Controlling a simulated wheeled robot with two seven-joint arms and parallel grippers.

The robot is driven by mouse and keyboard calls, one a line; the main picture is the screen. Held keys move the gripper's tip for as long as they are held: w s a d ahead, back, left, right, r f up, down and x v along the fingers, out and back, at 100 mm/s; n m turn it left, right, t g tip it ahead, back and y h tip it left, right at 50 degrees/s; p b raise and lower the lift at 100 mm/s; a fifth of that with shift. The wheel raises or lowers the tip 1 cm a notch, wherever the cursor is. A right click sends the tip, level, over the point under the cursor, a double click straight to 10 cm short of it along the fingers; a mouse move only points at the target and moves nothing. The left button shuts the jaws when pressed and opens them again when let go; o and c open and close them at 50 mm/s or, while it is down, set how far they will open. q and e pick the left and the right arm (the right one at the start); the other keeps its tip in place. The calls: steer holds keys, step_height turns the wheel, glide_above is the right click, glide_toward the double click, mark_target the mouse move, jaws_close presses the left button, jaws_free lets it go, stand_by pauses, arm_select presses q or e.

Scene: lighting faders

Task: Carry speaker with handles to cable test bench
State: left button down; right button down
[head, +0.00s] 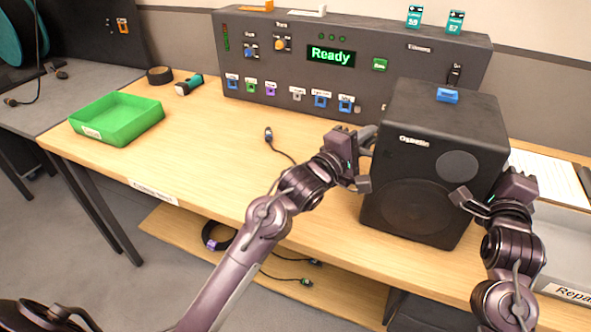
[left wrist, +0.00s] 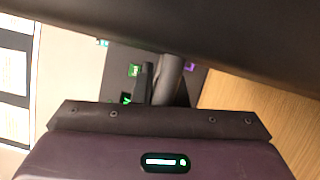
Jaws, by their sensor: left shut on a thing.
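The speaker (head: 430,165) is a black box with two round cones. It stands upright at the right of the wooden bench, and I cannot tell whether its base touches the top. My left gripper (head: 356,160) is at its left side, shut on the grey left handle (head: 367,138). In the left wrist view the handle (left wrist: 168,80) rises behind the gripper's palm, under the dark speaker body. My right gripper (head: 488,196) is at the speaker's right side; its handle and the finger gap are hidden.
A dark control panel (head: 300,95) showing "Ready" stands along the back. A green tray (head: 112,125), black tape roll (head: 160,75) and a cable plug (head: 268,133) lie left. A grey bin (head: 565,235) is at right. The bench's left middle is clear.

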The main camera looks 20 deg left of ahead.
arm_select(q)
steer(key=c, duration=1.7)
jaws_free()
arm_select(e)
steer(key=c, duration=1.7)
jaws_free()
arm_select(q)
steer(key=shift+o, duration=1.2)
steer(key=shift+s+r, duration=0.15)
steer(key=shift+s, duration=0.05)
arm_select(e)
steer(key=o, duration=0.3)
steer(key=shift+s+r, duration=0.1)
steer(key=shift+s, duration=0.1)
arm_select(q)
steer(key=shift+w, duration=0.1)
arm_select(e)
steer(key=shift+w, duration=0.1)
steer(key=shift+s, duration=0.55)
arm_select(q)
steer(key=v, duration=1.2)
arm_select(e)
steer(key=s, duration=1.1)
steer(key=shift+s, duration=0.1)
